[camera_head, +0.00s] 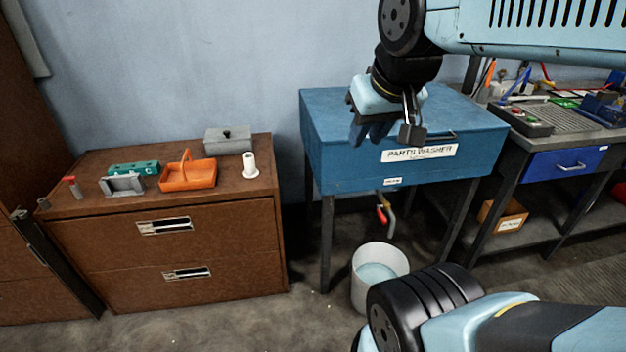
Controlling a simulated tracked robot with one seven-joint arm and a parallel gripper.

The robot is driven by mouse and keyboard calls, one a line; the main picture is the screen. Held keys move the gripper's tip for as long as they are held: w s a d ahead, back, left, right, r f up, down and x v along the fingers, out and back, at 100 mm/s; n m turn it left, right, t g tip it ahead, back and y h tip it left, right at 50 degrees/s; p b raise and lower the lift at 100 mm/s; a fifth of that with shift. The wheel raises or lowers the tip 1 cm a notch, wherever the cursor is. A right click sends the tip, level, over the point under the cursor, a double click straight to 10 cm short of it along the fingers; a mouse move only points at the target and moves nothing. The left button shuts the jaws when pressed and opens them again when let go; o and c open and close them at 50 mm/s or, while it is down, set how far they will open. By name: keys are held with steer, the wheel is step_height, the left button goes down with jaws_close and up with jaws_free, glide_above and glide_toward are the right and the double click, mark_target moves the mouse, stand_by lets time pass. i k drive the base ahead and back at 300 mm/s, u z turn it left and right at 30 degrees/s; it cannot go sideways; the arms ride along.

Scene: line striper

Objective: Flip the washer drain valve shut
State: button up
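The blue parts washer (345,172) stands on dark legs right of centre, with a white "PARTS WASHER" label on its front. Its drain valve has a red lever (381,214) on a short metal pipe under the tank, low and hanging at a slant. A white bucket (361,290) with pale liquid in it stands on the floor below the valve. My gripper (388,132) is above the washer's front edge, in front of its lid, well above the lever. Its fingers point down and look spread, with nothing seen between them.
My arm link crosses the lower right, close to the bucket. A brown cabinet (120,237) at left bears an orange basket (188,176), a grey box (228,141) and a white spool (249,166). A workbench (520,170) stands at right, with a cardboard box (503,217) below.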

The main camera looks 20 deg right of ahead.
mark_target(380, 213)
steer(key=z, duration=0.1)
steer(key=k, duration=0.5)
steer(key=z, duration=0.6)
steer(key=i, duration=0.4)
steer(key=k, duration=0.65)
steer(key=z, duration=0.05)
